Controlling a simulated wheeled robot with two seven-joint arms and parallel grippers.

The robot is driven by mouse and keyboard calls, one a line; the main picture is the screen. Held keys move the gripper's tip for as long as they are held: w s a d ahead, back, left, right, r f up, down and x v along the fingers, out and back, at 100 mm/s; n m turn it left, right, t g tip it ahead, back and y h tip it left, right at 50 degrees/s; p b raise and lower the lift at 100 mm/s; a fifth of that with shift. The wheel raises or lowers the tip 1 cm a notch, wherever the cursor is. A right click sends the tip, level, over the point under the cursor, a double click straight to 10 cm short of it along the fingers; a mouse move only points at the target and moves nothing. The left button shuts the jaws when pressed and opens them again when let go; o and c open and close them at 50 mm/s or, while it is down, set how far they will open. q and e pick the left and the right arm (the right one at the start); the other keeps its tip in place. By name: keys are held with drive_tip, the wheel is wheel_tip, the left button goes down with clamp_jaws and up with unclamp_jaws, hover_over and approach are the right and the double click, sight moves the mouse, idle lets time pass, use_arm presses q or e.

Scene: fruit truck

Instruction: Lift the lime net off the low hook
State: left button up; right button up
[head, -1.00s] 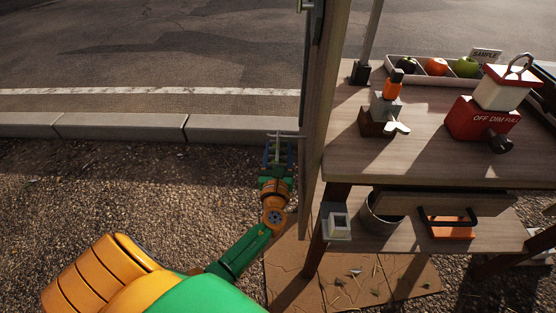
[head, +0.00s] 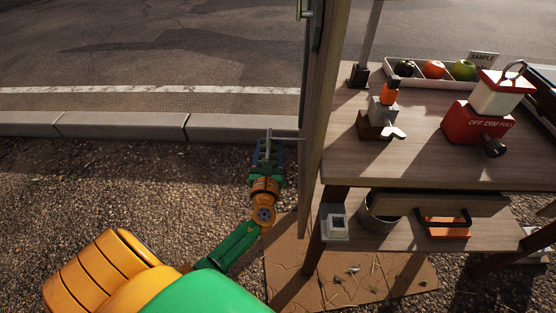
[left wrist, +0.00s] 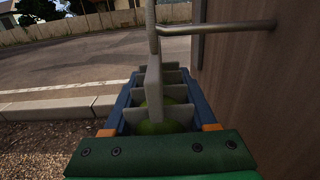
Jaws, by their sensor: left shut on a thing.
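The low hook (head: 287,138) is a thin metal rod sticking out left from the tall wooden panel; the left wrist view shows it entering from the right (left wrist: 220,27). My left gripper (head: 268,152) is at the rod's outer end, shut on a pale grey strap (left wrist: 153,75) of the lime net. The strap stands upright between the fingers and reaches up to the rod's end. I cannot tell whether it is still around the rod. A bit of green lime (left wrist: 155,126) shows below the fingers; the rest of the net is hidden. My right gripper is not in view.
The wooden panel (head: 318,110) stands close on the right of the gripper. Gravel to the left is free.

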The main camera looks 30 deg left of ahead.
use_arm(q)
drive_tip(key=shift+s+a+r, duration=0.2)
drive_tip(key=shift+s+a, duration=0.3)
drive_tip(key=shift+a, duration=0.3)
drive_tip(key=s+a, duration=0.3)
drive_tip(key=a, duration=0.3)
drive_tip(key=shift+s, duration=0.35)
